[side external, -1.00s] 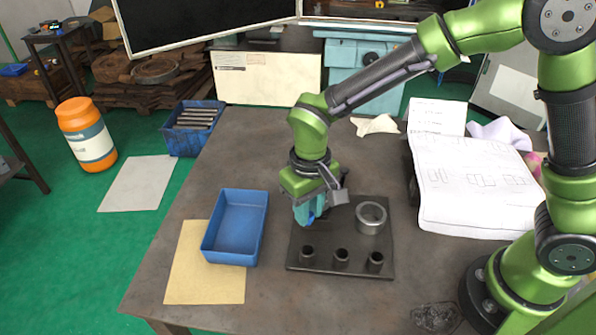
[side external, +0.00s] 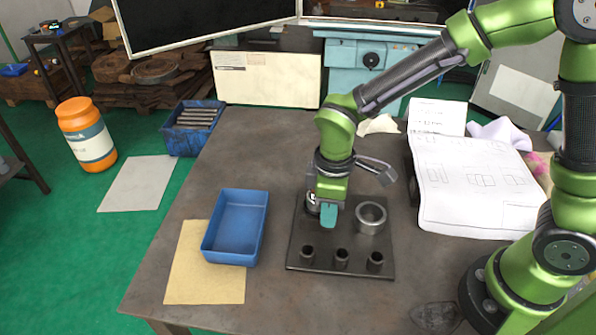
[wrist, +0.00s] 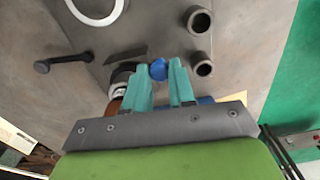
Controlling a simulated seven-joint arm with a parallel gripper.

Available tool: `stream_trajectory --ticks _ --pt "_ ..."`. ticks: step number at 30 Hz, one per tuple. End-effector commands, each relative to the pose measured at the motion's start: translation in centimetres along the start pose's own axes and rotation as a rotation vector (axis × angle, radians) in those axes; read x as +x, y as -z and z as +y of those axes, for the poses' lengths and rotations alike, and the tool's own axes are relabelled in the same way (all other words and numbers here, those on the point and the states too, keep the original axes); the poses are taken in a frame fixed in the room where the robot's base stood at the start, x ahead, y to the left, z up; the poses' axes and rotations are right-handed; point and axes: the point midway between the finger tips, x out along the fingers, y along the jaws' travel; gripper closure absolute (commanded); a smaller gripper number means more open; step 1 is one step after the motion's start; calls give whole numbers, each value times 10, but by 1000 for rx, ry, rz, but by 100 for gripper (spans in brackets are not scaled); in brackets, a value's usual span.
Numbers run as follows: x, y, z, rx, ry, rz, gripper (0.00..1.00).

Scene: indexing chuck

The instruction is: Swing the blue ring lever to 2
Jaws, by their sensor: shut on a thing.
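The blue ring lever (wrist: 158,70) shows in the wrist view as a small rounded blue end at the teal fingertips. My gripper (wrist: 167,68) is shut on it; in the side view my gripper (side external: 328,217) is low over the dark plate and hides the lever. Beside the fingers is a dark round chuck with a pale band (wrist: 121,76), partly covered by a finger. It also peeks out left of my gripper in the side view (side external: 311,203). I cannot read any number marks, including 2.
A blue tray (side external: 235,228) stands to the left, partly on a tan sheet (side external: 190,282). Papers (side external: 470,190) lie at right.

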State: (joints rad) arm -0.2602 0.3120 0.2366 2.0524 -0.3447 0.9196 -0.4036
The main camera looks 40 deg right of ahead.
Motion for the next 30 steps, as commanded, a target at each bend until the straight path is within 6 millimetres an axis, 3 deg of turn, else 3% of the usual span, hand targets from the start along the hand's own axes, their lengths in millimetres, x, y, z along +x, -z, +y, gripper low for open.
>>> stream_trajectory --ticks 17,18,19,30 --pt "-2 -1 1 -32 -1 4 100" --pt "-2 0 1 -32 -1 4 71" --pt "-2 0 1 -32 -1 4 67" --pt "-5 -1 1 -32 -1 3 65"
